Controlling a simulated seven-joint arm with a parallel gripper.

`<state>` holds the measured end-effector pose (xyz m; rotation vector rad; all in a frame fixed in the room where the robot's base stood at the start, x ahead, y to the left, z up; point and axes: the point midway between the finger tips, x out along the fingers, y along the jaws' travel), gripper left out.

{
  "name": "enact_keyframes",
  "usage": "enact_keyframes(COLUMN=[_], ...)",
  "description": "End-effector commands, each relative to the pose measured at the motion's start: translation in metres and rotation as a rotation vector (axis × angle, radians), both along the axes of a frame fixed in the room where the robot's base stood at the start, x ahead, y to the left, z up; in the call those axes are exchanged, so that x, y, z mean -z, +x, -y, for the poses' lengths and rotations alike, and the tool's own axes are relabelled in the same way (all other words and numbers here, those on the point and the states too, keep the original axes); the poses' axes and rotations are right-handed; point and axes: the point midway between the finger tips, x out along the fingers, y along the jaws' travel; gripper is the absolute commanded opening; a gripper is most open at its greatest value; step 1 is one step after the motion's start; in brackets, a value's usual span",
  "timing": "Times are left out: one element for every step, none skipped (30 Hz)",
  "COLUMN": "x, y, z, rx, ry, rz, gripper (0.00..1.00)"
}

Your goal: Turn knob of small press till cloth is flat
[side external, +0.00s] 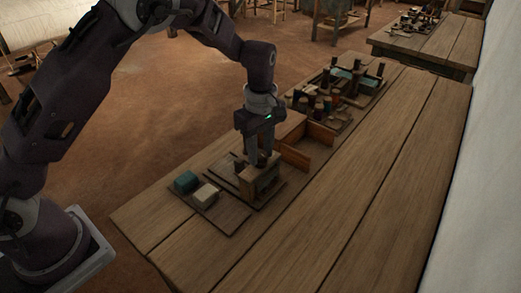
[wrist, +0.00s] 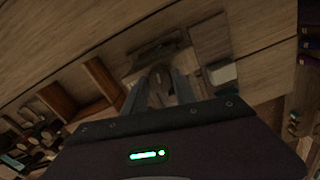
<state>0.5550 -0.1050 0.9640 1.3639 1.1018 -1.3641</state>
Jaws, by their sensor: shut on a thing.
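The small wooden press (side external: 262,183) stands on a flat board near the middle of the table in the side view. My gripper (side external: 261,157) points straight down onto its top. In the wrist view, my gripper (wrist: 161,78) has its two fingers on either side of the round knob (wrist: 160,84) and is shut on it. The press body (wrist: 158,50) shows beyond the fingertips. The fingers hide much of the knob in the side view. A dark greenish patch shows in the press front, but I cannot tell whether it is cloth or how flat it is.
A teal block (side external: 186,181) and a cream block (side external: 206,194) sit on a board left of the press. Upright wooden dividers (side external: 295,156) stand close on its right. A tray of spools (side external: 322,106) lies farther back. The table's right side is clear.

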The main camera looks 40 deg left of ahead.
Motion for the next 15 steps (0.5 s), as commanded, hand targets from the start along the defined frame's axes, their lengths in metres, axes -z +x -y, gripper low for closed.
enact_keyframes(x=[-0.0009, -0.0009, -0.0009, -0.001, -0.001, -0.001, -0.001, -0.001, -0.001, -0.0011, -0.001, -0.001, -0.001, -0.0011, -0.0011], y=[0.0005, 0.0005, 0.0005, 0.0006, 0.0007, 0.0005, 0.0005, 0.0005, 0.0006, 0.0006, 0.0006, 0.0005, 0.0005, 0.0006, 0.0006], z=[0.0, 0.0, 0.0002, 0.0001, -0.0002, -0.0001, 0.0002, 0.0003, 0.0002, 0.0001, 0.0, 0.0, 0.0, 0.0, 0.0], rx=[0.032, 0.056, 0.084, 0.105, 0.124, 0.151, 0.169, 0.187, 0.207, 0.222, 0.236, 0.253, 0.264, 0.275, 0.286], ry=[-0.001, -0.001, -0.001, -0.001, -0.002, -0.001, -0.002, -0.002, -0.002, -0.001, -0.001, -0.001, -0.001, -0.001, -0.001], rz=[0.002, 0.002, 0.002, 0.002, 0.003, 0.002, 0.003, 0.003, 0.003, 0.003, 0.003, 0.003, 0.003, 0.003, 0.003], gripper=[0.0, 0.0, 0.0, 0.0, 0.0, 0.0, 0.0, 0.0, 0.0, 0.0, 0.0, 0.0, 0.0, 0.0, 0.0])
